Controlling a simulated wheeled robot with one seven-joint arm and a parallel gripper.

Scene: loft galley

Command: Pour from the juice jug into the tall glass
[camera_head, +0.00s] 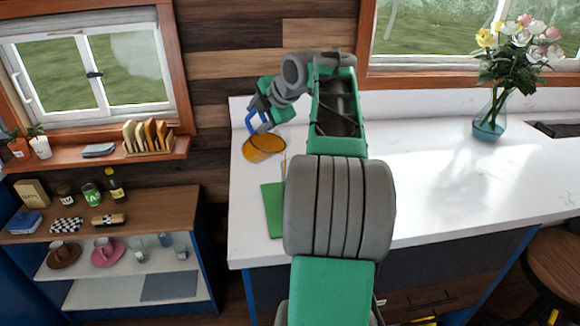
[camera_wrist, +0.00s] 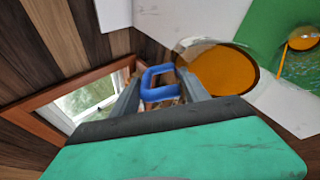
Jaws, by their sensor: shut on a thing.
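The juice jug (camera_head: 264,148), clear with orange juice and a blue handle, is held at the left end of the white counter. My gripper (camera_head: 257,115) is shut on its handle, which sits between the fingers in the wrist view (camera_wrist: 160,85). The jug (camera_wrist: 222,70) appears tilted, with juice close to its rim. A clear glass (camera_wrist: 302,40) with orange in it shows at the wrist view's right edge, over green. A thin orange streak runs beside the glass; I cannot tell whether it is falling juice. In the head view my arm mostly hides the glass.
A green mat (camera_head: 272,208) lies on the counter (camera_head: 430,185) near its left edge, partly behind my arm. A vase of flowers (camera_head: 488,122) stands at the back right. The counter between is clear. A low shelf (camera_head: 155,212) with small goods stands left.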

